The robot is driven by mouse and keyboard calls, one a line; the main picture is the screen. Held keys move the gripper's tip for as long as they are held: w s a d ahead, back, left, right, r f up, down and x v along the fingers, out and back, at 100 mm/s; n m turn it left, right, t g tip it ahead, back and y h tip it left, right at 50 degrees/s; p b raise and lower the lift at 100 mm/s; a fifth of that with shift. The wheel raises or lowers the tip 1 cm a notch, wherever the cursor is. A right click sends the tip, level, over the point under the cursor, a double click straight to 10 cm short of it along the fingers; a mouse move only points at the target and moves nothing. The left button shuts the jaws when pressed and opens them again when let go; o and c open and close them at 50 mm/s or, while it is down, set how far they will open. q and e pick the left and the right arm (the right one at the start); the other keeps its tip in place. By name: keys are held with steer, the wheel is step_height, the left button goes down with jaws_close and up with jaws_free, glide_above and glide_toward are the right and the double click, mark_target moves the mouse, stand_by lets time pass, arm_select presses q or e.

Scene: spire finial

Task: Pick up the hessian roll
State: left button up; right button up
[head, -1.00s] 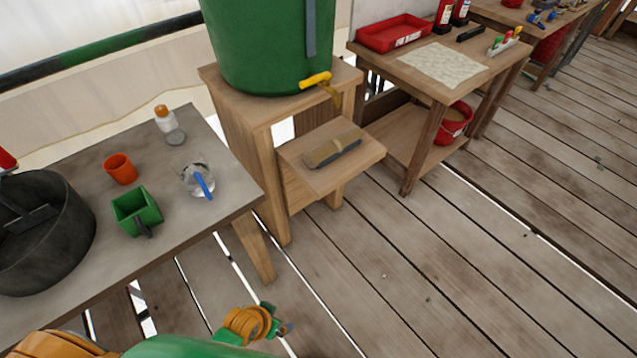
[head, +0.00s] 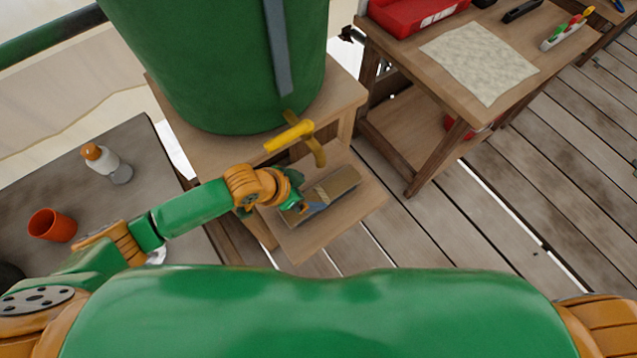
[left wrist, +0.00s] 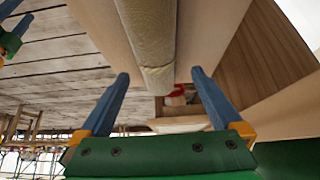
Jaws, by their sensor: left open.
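The left gripper (left wrist: 159,74) is open, with a gap on each side of the roll.
The green barrel (head: 225,70) with a yellow tap (head: 289,136) stands just above my left wrist. The wooden step (head: 352,212) has bare room at its right. A grey table (head: 60,165) holds an orange cup (head: 52,225) and a bottle (head: 107,164).

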mark_target(321, 192)
arm_select(q)
steer(key=x, duration=0.5)
steer(key=shift+d+f+b, duration=0.2)
steer(key=shift+d+b, duration=0.2)
steer(key=shift+d, duration=0.1)
jaws_close()
